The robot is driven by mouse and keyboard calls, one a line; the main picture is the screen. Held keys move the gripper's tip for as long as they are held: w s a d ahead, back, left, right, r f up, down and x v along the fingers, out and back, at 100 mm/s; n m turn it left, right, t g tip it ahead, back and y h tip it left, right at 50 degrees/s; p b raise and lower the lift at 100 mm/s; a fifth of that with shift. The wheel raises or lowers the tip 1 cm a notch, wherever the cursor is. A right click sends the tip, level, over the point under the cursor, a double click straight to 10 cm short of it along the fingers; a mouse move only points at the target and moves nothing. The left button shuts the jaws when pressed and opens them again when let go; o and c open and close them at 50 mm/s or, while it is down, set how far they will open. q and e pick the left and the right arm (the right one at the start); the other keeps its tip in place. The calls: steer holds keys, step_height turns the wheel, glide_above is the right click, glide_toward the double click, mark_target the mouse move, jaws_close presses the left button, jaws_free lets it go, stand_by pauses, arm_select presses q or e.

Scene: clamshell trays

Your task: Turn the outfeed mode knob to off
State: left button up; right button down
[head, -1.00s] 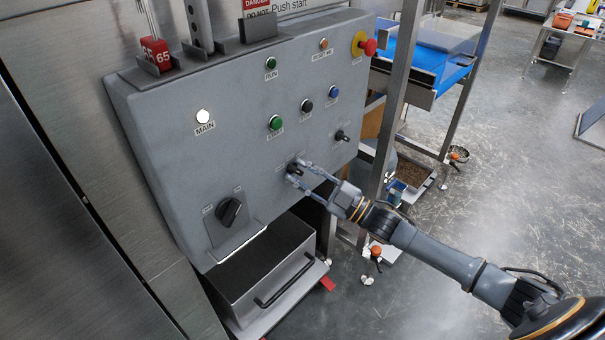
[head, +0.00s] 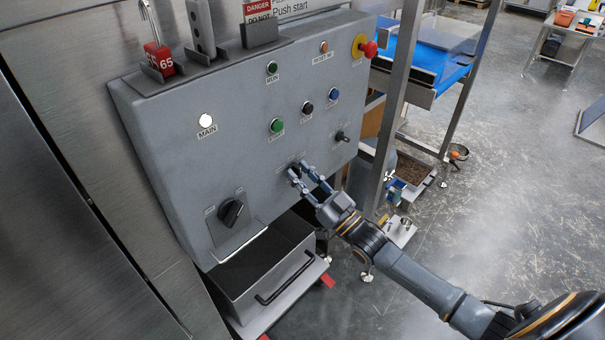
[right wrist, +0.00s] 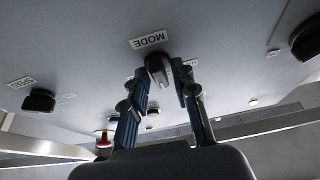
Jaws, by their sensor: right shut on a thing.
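In the head view the knob (head: 295,167) shows only partly at the lower right of the grey control panel (head: 180,165). My right gripper (head: 305,175) reaches it from the lower right. In the right wrist view its two fingers (right wrist: 161,82) are shut on the knob, one on each side. The knob's off mark and exact pointer setting are too small to read. My left gripper is not in view.
A larger black rotary switch (head: 231,212) sits lower left on the panel, and a black speed knob (head: 342,137) sits to the right. Several push buttons and a red emergency stop (head: 368,48) are above. A grey bin (head: 265,275) stands below the panel.

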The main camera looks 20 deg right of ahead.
stand_by(0.5)
steer(key=c, duration=1.4)
jaws_free()
steer(key=shift+o, duration=0.2)
steer(key=v, duration=1.2)
steer(key=s+d+f+m+g+h, duration=0.1)
steer(key=s+f+g+h, duration=0.2)
steer(key=f, duration=0.9)
steer(key=s+d+f+m+g+h, duration=0.1)
steer(key=s+f+g+h, duration=0.15)
steer(key=f, duration=0.85)
steer(key=s+d+f+m+g+h, duration=0.1)
steer(key=s+f+g+h, duration=0.2)
steer(key=f, duration=0.9)
steer(key=s+a+f+g, duration=0.2)
steer(key=s+f, duration=0.4)
steer(key=s, duration=0.4)
steer(key=s+a+f+g, duration=0.3)
steer(key=s+f+g, duration=0.2)
steer(key=s, duration=0.5)
steer(key=s+a+f+g, duration=0.3)
steer(key=s+f, duration=0.4)
steer(key=s, duration=0.4)
steer(key=shift+f+n+g, duration=0.3)
steer(key=shift+f+g, duration=0.05)
steer(key=shift+g, duration=0.2)
